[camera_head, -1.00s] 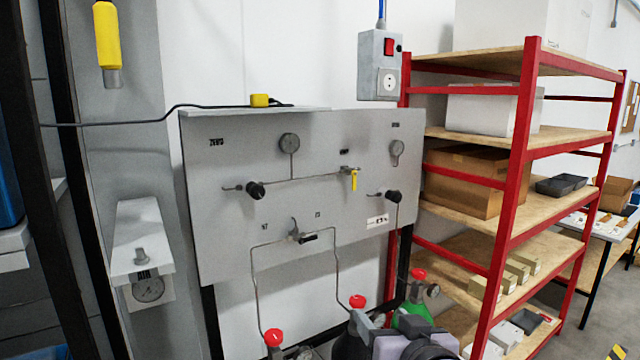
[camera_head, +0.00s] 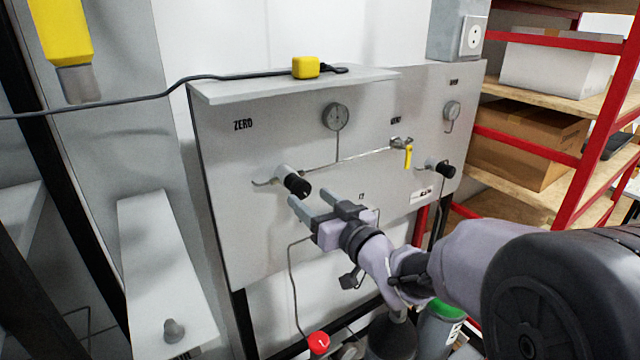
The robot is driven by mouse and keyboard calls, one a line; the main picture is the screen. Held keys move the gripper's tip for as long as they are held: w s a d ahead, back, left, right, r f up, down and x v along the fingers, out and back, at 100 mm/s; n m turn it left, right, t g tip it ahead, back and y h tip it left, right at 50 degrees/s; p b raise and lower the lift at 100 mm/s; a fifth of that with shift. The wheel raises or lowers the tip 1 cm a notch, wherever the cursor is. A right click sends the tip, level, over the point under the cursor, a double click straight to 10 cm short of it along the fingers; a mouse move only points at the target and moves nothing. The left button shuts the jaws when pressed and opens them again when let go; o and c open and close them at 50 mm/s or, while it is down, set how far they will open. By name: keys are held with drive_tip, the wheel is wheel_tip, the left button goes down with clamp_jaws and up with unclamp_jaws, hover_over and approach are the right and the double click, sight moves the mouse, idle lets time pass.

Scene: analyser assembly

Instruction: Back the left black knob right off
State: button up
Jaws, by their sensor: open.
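The left black knob (camera_head: 297,185) sits on the grey panel (camera_head: 230,150), on a short valve body with a thin pipe leaving to its left. My gripper (camera_head: 308,205) is just below and to the right of this knob in the picture. Its two grey fingers are apart and point left toward the knob. Nothing shows between them. I cannot tell whether a fingertip touches the knob. A second black knob (camera_head: 446,170) is on the right part of the panel.
A round gauge (camera_head: 336,117) and a yellow-handled valve (camera_head: 407,155) are on the panel. A yellow block (camera_head: 306,67) with a cable lies on its top ledge. A red cylinder cap (camera_head: 318,342) is below. A red-framed shelf (camera_head: 590,130) stands at right.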

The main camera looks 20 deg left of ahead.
sight(304, 193)
drive_tip(key=x, duration=0.4)
drive_tip(key=shift+w+a, duration=0.2)
drive_tip(key=shift+c, duration=0.2)
clamp_jaws()
